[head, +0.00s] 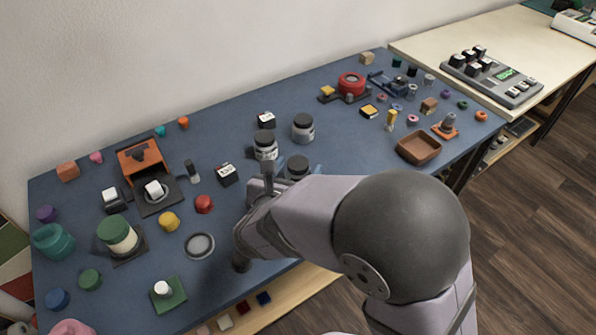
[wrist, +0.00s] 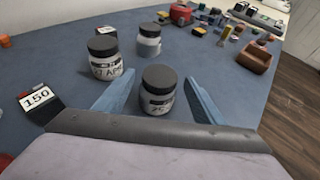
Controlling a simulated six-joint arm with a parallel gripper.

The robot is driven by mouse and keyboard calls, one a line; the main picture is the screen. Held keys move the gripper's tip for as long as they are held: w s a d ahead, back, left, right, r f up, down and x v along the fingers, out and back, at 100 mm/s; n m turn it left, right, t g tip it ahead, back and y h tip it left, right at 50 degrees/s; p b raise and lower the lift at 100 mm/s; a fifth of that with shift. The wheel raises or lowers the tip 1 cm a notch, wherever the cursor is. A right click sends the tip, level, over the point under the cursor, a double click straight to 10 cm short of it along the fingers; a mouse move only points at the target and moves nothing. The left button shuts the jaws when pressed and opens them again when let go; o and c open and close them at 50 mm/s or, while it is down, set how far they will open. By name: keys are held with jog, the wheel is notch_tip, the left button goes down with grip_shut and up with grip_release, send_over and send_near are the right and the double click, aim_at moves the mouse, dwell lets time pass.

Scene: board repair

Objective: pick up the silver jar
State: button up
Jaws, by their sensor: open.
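Three jars with dark lids and pale, silvery bodies stand upright on the blue mat; I cannot tell surely which one is called the silver jar. The nearest jar (wrist: 158,103) has a dark printed label and stands between the blue fingers of my gripper (wrist: 158,77). The fingers are open, with a gap visible on each side of it. In the head view only this jar's lid (head: 298,164) shows well; my arm hides its lower part. A second jar with a printed label (wrist: 106,68) stands left and behind. A third, greyer jar (wrist: 149,46) stands farther back.
A black block marked 150 (wrist: 39,100) lies left of my gripper. A red button-like cap (head: 204,204) and a grey ring (head: 200,245) lie farther left. A brown tray (head: 419,148) is at the right.

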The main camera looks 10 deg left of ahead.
aim_at(302, 161)
jog(key=shift+x, duration=2.6)
jog(key=c, duration=1.2)
